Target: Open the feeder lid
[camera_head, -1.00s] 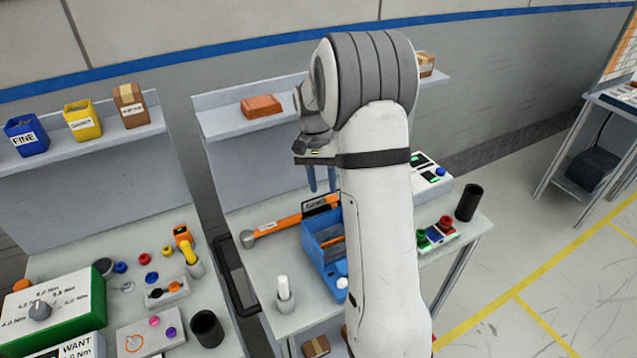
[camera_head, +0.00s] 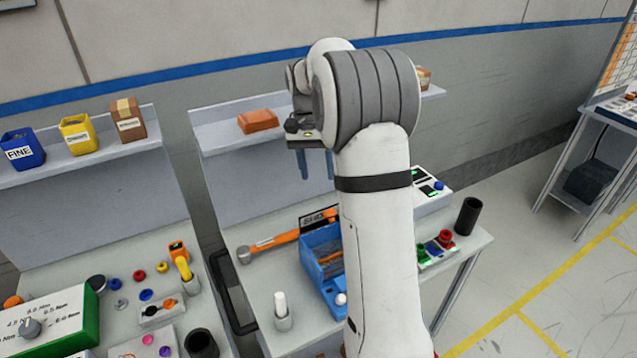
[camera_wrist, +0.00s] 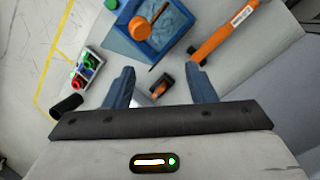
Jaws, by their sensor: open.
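A blue open-topped box (camera_head: 310,262) stands on the right-hand bench, partly hidden by my arm in the head view. In the wrist view the blue box (camera_wrist: 118,40) holds an orange round-ended piece (camera_wrist: 137,27). I cannot tell for sure which part is the feeder lid. My gripper (camera_head: 316,172) is open and empty, above the bench behind the box. In the wrist view its two blue fingers (camera_wrist: 161,70) are spread apart, and a small black-and-orange item (camera_wrist: 160,88) shows below between them, apart from them.
An orange-handled hammer (camera_head: 285,238) lies left of the box. A white stick in a holder (camera_head: 281,312) stands in front. A button panel (camera_head: 437,248) and a black cylinder (camera_head: 468,216) are to the right. A shelf with an orange block (camera_head: 258,121) is behind.

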